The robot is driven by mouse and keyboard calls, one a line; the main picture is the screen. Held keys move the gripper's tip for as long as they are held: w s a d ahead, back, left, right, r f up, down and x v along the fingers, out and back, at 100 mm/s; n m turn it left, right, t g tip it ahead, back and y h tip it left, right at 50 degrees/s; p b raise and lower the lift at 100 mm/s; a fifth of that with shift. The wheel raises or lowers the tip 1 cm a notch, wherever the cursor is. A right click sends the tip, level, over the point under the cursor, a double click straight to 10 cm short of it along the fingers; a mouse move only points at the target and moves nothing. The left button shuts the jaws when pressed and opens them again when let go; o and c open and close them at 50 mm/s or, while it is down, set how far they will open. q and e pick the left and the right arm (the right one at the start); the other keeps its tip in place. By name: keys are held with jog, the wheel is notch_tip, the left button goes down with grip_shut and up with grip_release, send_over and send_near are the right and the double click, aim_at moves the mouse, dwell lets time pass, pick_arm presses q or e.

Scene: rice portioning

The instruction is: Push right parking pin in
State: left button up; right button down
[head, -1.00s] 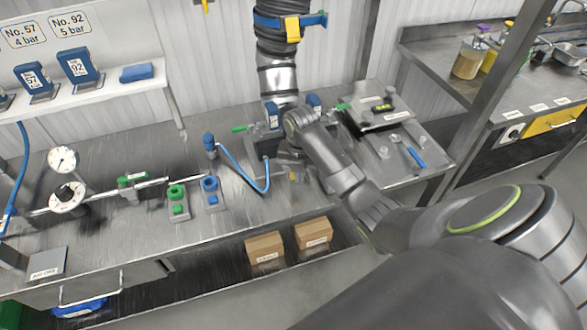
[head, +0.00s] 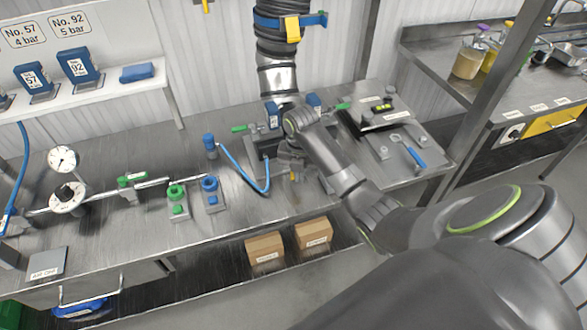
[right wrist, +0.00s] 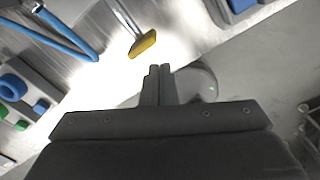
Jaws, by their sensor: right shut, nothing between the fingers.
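A green-tipped pin or handle (head: 343,106) sticks out on the right side of the dosing fixture under the duct; I take it as the right parking pin, though I cannot be sure. A matching green handle (head: 239,128) sticks out on the left. My right gripper (head: 291,167) is low in front of the fixture, left of and nearer than the right green handle, partly hidden by my own wrist. In the right wrist view its fingers (right wrist: 158,84) are shut and empty. A yellow-tipped lever (right wrist: 142,44) is just beyond them, apart. My left gripper is not in view.
A blue hose (head: 250,178) loops left of the gripper. Blue and green fittings (head: 211,190) stand on the bench farther left. A steel board (head: 432,152) with tools is at the right. Two cardboard boxes (head: 264,247) sit on the shelf below.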

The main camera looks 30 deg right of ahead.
jog(key=shift+w+d+b, duration=0.2)
jog(key=shift+w+b, duration=0.25)
jog(key=shift+w, duration=0.35)
jog(key=shift+w+d+b, duration=0.2)
jog(key=shift+w+b, duration=0.2)
jog(key=shift+w, duration=0.45)
jog(key=shift+w+d+b, duration=0.2)
jog(key=shift+w+b, duration=0.25)
jog(key=shift+w, duration=0.35)
jog(key=r+p, duration=0.2)
jog(key=p, duration=0.1)
jog(key=s+r+p, duration=0.1)
jog(key=r+p, duration=0.2)
jog(key=p, duration=0.1)
jog(key=shift+s+a+r, duration=0.15)
jog(key=shift+s, duration=0.05)
jog(key=shift+s+a+r+p, duration=0.1)
jog(key=shift+s+r+p, duration=0.2)
jog(key=shift+r+p, duration=0.5)
